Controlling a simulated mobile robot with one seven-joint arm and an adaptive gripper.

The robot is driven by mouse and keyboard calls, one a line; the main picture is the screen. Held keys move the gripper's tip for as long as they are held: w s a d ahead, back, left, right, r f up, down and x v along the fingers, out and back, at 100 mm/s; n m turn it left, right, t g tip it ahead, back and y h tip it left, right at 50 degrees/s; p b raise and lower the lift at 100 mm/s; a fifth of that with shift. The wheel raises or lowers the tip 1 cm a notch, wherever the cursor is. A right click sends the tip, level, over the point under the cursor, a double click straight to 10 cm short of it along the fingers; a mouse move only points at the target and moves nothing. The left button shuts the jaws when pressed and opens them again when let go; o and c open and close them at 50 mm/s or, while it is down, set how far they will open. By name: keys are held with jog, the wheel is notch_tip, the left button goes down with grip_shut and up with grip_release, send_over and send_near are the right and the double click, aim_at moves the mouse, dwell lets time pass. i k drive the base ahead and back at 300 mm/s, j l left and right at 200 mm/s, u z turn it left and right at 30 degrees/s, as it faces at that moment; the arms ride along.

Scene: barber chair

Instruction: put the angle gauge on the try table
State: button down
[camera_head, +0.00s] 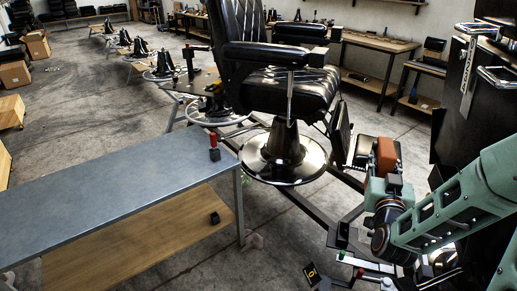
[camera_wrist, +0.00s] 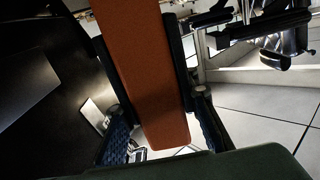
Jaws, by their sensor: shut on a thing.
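My gripper (camera_wrist: 162,130) is shut on an orange bar-shaped thing, which I take to be the angle gauge (camera_wrist: 150,70). Its end shows between the two dark fingers with blue ribbed pads in the wrist view. In the head view the orange gauge (camera_head: 386,155) is held up at the right, beside the barber chair; the fingers are hard to make out there. A long grey-topped table (camera_head: 110,178), possibly the try table, stands at the left, well apart from the gripper. The pictures do not label it.
A small red-and-black thing (camera_head: 214,150) stands at the grey table's right end; most of its top is bare. The black barber chair (camera_head: 285,90) stands behind, on a round metal base. A black-and-yellow thing (camera_head: 312,273) is low at the front. A dark cabinet (camera_head: 470,75) is at right.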

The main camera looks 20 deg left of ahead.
aim_at(125, 179)
jog(key=u, duration=0.95)
jog(key=i+j+u, duration=0.2)
jog(key=u, duration=0.25)
jog(key=i+j+u, duration=0.1)
jog(key=u, duration=0.35)
jog(key=i+l+u, duration=0.1)
jog(key=i+u, duration=0.4)
jog(key=i, duration=0.85)
